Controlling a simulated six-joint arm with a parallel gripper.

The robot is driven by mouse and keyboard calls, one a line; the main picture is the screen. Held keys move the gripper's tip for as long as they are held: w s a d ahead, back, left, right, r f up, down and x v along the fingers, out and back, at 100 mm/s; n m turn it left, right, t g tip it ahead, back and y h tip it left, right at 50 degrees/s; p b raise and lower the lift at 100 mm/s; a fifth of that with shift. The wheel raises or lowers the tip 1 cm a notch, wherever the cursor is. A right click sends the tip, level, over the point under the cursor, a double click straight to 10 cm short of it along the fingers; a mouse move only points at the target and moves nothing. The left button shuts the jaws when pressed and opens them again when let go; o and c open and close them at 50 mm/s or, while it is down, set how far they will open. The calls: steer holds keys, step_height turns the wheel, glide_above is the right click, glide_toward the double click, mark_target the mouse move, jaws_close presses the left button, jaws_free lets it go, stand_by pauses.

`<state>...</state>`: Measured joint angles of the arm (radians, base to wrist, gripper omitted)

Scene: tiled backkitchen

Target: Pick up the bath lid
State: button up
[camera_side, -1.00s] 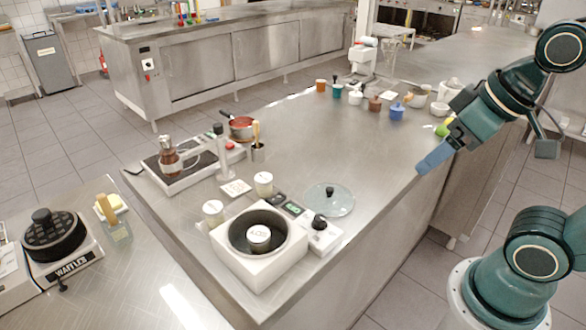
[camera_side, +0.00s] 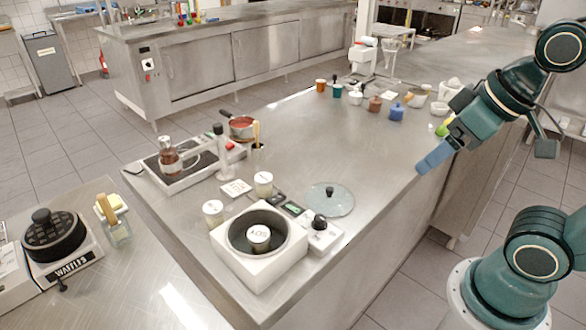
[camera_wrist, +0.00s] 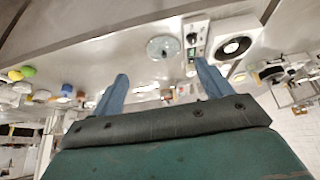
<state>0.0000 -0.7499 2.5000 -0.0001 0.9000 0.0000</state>
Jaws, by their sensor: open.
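The bath lid (camera_side: 338,199) is a round, clear disc with a dark knob at its middle. It lies flat on the steel counter, just behind and right of the white bath (camera_side: 262,270). In the wrist view the lid (camera_wrist: 163,48) lies beyond my fingers, left of the bath (camera_wrist: 236,27). My gripper (camera_side: 432,160) is open and empty in the side view, up and to the right of the lid and well apart from it. Its two blue fingers (camera_wrist: 162,80) stand wide apart in the wrist view.
A white jar stands inside the bath's round well. A knobbed control unit (camera_side: 318,236) adjoins the bath near the lid. Several cups, a blue pot (camera_side: 397,111) and bowls stand at the counter's far end. A hotplate (camera_side: 182,167) is at left. The counter between lid and cups is clear.

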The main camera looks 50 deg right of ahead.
steer(key=shift+c, duration=0.5)
steer(key=c, duration=0.7)
steer(key=shift+w, duration=0.1)
steer(key=shift+w+d+f+m+g+y, duration=0.55)
steer(key=shift+w+f+m, duration=0.55)
steer(key=shift+w+m, duration=2.6)
steer(key=shift+w+d+f+m+g+y, duration=0.4)
steer(key=shift+w+d+f+m, duration=1.15)
steer(key=shift+m, duration=3.75)
steer(key=shift+w+d+f+m+g+y, duration=0.2)
steer(key=shift+w+f+m+y, duration=0.5)
steer(key=shift+w+m, duration=3.2)
steer(key=shift+s+a+m, duration=0.1)
steer(key=shift+s+m, duration=0.5)
